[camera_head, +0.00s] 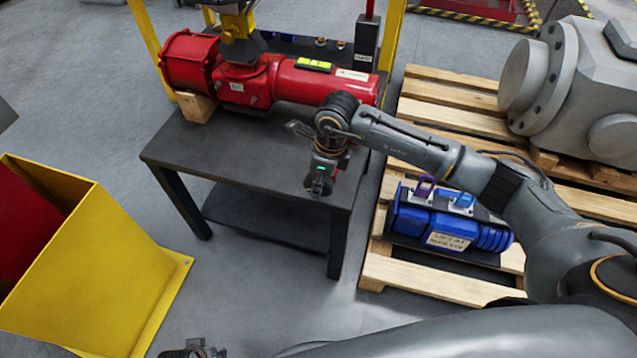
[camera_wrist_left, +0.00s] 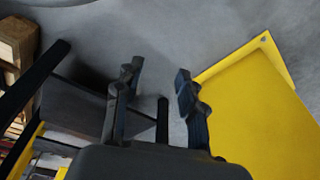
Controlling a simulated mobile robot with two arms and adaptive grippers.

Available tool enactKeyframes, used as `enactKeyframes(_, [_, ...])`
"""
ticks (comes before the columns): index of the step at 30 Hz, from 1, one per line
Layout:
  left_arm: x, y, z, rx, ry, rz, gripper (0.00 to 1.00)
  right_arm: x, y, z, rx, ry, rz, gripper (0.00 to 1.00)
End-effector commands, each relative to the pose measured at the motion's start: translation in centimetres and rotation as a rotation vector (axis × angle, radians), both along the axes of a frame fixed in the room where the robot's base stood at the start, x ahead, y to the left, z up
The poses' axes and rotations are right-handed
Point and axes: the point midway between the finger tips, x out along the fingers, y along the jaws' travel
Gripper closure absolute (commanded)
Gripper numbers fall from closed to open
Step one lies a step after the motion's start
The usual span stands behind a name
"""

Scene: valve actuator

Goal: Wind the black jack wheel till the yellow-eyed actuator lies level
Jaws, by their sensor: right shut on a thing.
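The red actuator (camera_head: 285,82) lies along the back of the dark table, its left end by a wooden block. A yellow level eye (camera_head: 314,65) sits on its top; I cannot read it. My right gripper (camera_head: 300,130) is in front of the actuator's right half, over the table, largely hidden by my wrist. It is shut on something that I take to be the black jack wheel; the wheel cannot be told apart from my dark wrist. My left gripper (camera_wrist_left: 160,73) is open and empty in the left wrist view, its two fingers apart.
The dark table (camera_head: 235,155) has clear room at its front left. A yellow bin (camera_head: 80,270) stands at left. At right, a wooden pallet (camera_head: 430,280) carries a blue cylinder unit (camera_head: 415,222) and a grey housing (camera_head: 575,85). A black post (camera_head: 365,45) stands behind the actuator.

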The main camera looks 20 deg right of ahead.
Motion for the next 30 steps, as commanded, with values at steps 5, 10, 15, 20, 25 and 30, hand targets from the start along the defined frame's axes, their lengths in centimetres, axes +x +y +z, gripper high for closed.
enactKeyframes(5, [1.0,-0.1,3.4,-0.002,-0.025,0.004,0.60,-0.1,-0.2,-0.4,0.082,-0.057,-0.001,1.00])
enactKeyframes(10, [1.3,0.0,7.6,-0.003,-0.047,0.007,0.60,-0.1,-0.2,-0.4,0.155,-0.107,-0.001,1.00])
enactKeyframes(15, [0.7,0.2,11.9,-0.003,-0.069,0.011,0.60,-0.1,-0.3,-0.4,0.219,-0.151,0.000,1.00])
enactKeyframes(20, [-0.3,0.4,15.5,-0.004,-0.087,0.013,0.60,-0.2,-0.3,-0.4,0.270,-0.184,0.000,1.00])
enactKeyframes(25, [-0.5,0.4,15.2,-0.004,-0.084,0.014,0.60,-0.2,-0.3,-0.3,0.309,-0.209,0.000,1.00])
enactKeyframes(30, [-0.5,0.4,14.8,-0.004,-0.084,0.014,0.60,-0.2,-0.3,-0.2,0.332,-0.225,-0.001,1.00])
